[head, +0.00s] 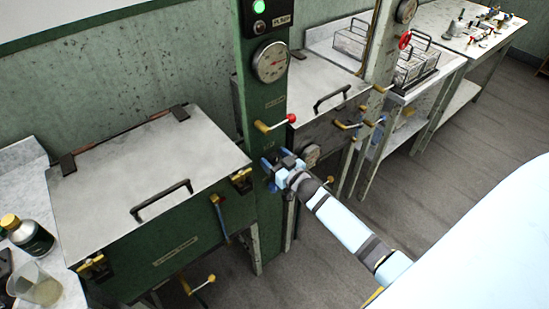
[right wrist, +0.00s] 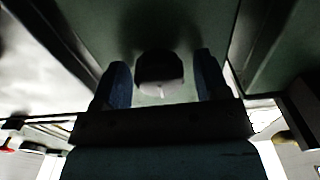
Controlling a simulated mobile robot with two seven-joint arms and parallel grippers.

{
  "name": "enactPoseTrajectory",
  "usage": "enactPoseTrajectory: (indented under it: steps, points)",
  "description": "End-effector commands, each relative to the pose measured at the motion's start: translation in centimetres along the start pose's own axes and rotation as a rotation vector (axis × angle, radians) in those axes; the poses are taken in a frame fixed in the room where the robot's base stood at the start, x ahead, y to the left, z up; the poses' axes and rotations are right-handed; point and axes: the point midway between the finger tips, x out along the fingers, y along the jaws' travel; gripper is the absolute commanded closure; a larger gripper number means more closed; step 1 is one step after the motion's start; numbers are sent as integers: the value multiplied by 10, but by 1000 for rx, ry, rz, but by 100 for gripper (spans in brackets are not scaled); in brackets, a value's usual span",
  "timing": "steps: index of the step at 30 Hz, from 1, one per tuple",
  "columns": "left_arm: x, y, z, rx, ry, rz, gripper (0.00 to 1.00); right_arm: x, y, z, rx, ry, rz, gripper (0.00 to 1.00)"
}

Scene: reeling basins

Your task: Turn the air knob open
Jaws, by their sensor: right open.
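The air knob (right wrist: 158,70) is a dark round knob with a small white mark, seen in the right wrist view on the green panel. My right gripper (right wrist: 162,78) is open, with one blue finger on each side of the knob and a visible gap to each. In the head view my right gripper (head: 273,172) is at the front of the green column (head: 264,105), below the red-balled lever, and it hides the knob. My left gripper is not in view.
Above the gripper are a lever with a red ball (head: 290,118) and a pressure gauge (head: 270,62). A lidded green basin (head: 150,165) stands left of the column, another lidded basin (head: 325,120) to its right. A bottle (head: 30,238) and beaker (head: 38,288) stand at lower left.

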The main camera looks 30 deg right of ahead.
Motion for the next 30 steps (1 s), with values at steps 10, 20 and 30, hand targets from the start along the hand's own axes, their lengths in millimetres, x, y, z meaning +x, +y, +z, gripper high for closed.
enactPoseTrajectory:
  steps: [10,20,30]
  points:
    - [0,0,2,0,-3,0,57,2,0,0,0,0,0,41]
    - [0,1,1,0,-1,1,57,2,0,0,-4,0,-1,79]
    - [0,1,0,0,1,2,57,2,-1,1,-120,0,0,79]
